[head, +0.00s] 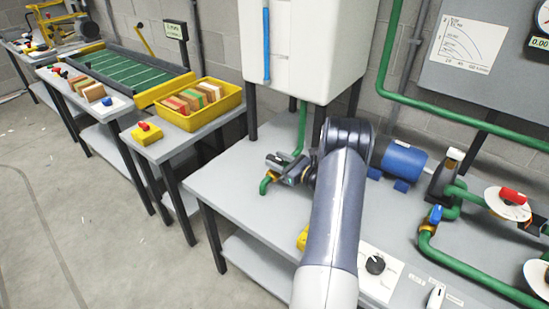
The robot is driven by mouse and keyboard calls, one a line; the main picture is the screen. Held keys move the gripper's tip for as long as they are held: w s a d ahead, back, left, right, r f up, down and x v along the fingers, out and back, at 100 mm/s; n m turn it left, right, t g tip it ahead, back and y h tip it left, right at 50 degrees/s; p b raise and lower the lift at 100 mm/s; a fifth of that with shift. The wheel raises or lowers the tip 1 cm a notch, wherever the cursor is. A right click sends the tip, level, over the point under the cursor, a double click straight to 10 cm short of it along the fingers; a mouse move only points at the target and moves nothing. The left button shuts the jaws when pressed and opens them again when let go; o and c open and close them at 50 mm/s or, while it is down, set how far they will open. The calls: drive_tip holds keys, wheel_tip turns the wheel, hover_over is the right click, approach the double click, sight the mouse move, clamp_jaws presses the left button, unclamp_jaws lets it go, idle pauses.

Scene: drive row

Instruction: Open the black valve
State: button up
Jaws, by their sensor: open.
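My gripper (283,168) is at the low green pipe (267,183) under the white tank (303,45). Its jaws are open. Dark parts sit at the pipe around the fingertips. A black valve handle there cannot be told apart from the dark gripper, and I cannot tell whether the jaws touch it or are around it. My own arm hides part of the bench behind it.
A blue motor (397,161) stands right of my arm. Green pipes at the right carry a blue handle (435,215) and a red handle (512,196). A panel with a black knob (375,265) lies in front. A yellow bin (200,104) of blocks stands left.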

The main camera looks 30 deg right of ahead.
drive_tip(key=shift+w+a, duration=0.25)
drive_tip(key=shift+w, duration=0.45)
drive_tip(key=shift+c, duration=0.5)
drive_tip(key=c, duration=0.9)
